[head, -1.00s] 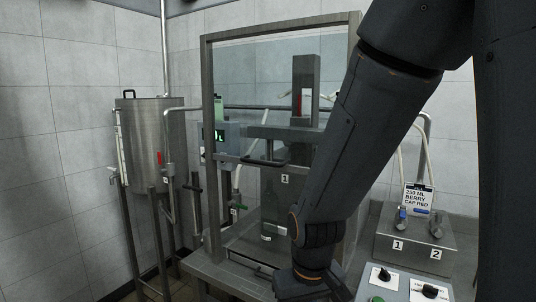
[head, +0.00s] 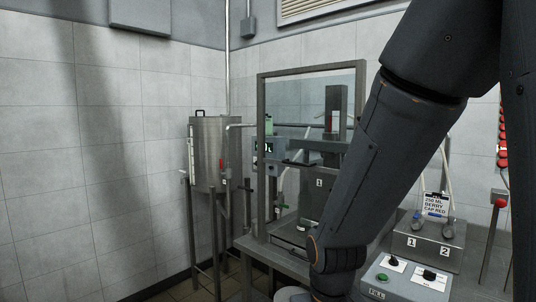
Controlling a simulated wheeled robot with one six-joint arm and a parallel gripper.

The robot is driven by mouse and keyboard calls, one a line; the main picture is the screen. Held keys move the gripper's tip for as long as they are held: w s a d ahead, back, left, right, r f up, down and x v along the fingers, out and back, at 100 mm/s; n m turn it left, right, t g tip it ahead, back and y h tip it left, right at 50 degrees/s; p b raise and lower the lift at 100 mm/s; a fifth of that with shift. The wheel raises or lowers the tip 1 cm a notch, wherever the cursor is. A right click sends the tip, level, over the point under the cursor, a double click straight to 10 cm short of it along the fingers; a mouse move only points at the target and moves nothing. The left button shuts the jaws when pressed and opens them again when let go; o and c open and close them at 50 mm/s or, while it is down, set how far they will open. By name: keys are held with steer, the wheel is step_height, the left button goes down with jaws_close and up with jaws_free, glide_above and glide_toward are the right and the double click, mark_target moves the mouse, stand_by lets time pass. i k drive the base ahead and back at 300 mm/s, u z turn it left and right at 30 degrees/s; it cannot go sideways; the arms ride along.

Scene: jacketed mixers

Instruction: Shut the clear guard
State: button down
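The clear guard (head: 304,94) is a see-through panel in a grey metal frame around the filling station, right of centre in the head view. A dark handle (head: 298,163) shows on a cross rail about halfway up the frame. The panel looks raised, with the space below the rail seeming uncovered, though my arm hides the right side. A grey column marked 1 (head: 319,183) stands behind the frame. My arm comes down from the upper right in front of the guard. My gripper is below the picture's edge, so its fingers are hidden.
A steel jacketed tank (head: 216,155) on legs stands left of the station. A control panel (head: 402,277) with black knobs and a valve box (head: 428,242) marked 1 and 2 are at the lower right. A red-topped post (head: 497,225) stands farther right. Wall fills the left.

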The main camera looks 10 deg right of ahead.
mark_target(313, 166)
steer(key=u, duration=0.5)
steer(key=i, duration=1)
steer(key=z, duration=0.55)
